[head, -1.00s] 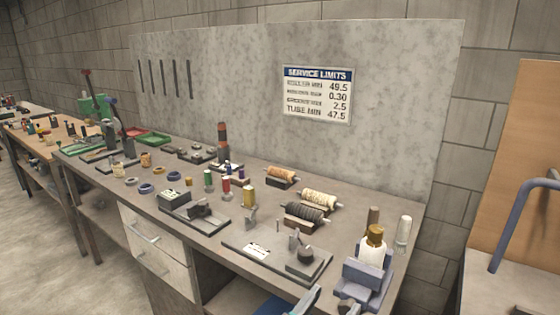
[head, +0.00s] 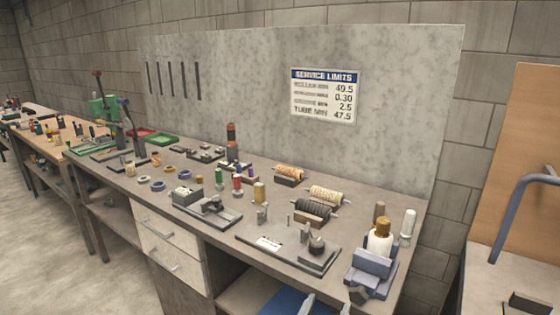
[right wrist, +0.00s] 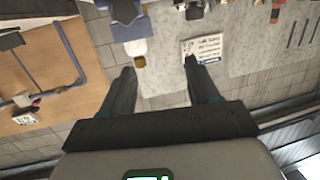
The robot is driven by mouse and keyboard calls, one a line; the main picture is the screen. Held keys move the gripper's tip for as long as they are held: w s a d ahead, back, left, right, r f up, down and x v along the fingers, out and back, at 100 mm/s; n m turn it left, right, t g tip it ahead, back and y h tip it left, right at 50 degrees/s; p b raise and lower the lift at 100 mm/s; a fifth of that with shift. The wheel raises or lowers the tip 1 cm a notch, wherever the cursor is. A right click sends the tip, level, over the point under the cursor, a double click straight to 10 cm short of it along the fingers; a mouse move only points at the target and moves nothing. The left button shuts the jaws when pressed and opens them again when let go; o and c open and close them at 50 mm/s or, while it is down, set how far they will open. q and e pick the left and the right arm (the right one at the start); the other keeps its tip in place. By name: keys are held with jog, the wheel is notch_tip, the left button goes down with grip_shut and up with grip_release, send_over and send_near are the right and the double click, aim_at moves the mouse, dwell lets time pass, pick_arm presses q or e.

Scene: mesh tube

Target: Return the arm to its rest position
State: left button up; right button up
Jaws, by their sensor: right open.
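In the head view my right gripper (head: 326,306) shows only as grey fingertips at the bottom edge, in front of the bench's front edge. The right wrist view shows the same gripper (right wrist: 158,68) with its two dark fingers wide apart and nothing between them. That view is turned upside down, with the wall and the sign beyond the fingers. My left gripper is in neither view.
The workbench (head: 222,247) carries spools, rings and small fixtures. A white bottle with a brown cap (head: 380,240) stands by a blue-grey block (head: 370,274) at its right end. A service limits sign (head: 325,95) hangs behind. A blue bent tube (head: 508,215) is at right.

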notch_tip(320, 180, down, 21)
jog(key=s+d+n+g+y+p, duration=0.1)
jog(key=d+n+g+y+p, duration=0.15)
jog(key=g+y, duration=0.35)
jog(key=s+f+g+y, duration=0.2)
jog(key=s+f+g, duration=0.2)
jog(key=s, duration=0.6)
jog(key=s+d+f+g+y, duration=0.1)
jog(key=s+f+g, duration=0.3)
jog(key=s+f, duration=0.4)
jog(key=shift+s+f+g+y+p, duration=0.15)
jog(key=shift+s+g+y+p, duration=0.2)
jog(key=shift+s+y, duration=0.45)
